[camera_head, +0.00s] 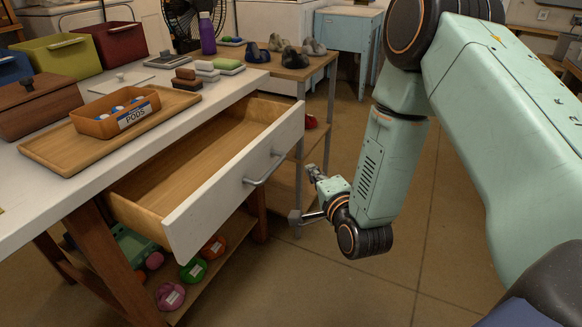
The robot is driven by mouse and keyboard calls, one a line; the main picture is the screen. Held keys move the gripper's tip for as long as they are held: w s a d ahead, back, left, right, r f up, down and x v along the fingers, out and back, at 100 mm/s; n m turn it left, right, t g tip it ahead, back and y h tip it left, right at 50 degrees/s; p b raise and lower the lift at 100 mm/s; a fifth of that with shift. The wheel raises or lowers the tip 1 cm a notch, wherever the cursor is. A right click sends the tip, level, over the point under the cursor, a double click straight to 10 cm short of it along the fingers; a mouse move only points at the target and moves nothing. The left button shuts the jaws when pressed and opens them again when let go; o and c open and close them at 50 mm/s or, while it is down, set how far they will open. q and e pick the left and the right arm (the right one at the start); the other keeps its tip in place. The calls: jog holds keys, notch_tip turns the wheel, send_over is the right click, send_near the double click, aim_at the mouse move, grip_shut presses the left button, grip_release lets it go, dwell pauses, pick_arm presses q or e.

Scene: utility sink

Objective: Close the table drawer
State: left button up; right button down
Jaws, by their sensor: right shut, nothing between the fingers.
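The table drawer (235,185) has a white front and a bare wooden inside. It stands pulled out well beyond the edge of the white-topped table (220,92), and it looks empty. A grey bar handle (263,172) is on its front. My right gripper (305,195) is shut and empty. It is to the right of the drawer front and handle in the picture, apart from them, with its arm coming down from the upper right. My left gripper is not in view.
On the table are a wooden tray (60,152) with an orange pods box (103,126), soaps and bins. Several colored round items lie on the low shelf (222,262) beneath. A small wooden side table (310,66) stands behind the drawer. The floor (330,285) in front is clear.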

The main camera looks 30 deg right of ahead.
jog(key=w+a+f+b, duration=0.1)
jog(key=w+a+b, duration=0.1)
jog(key=w, duration=0.5)
jog(key=shift+w+f, duration=0.15)
jog(key=shift+f, duration=0.05)
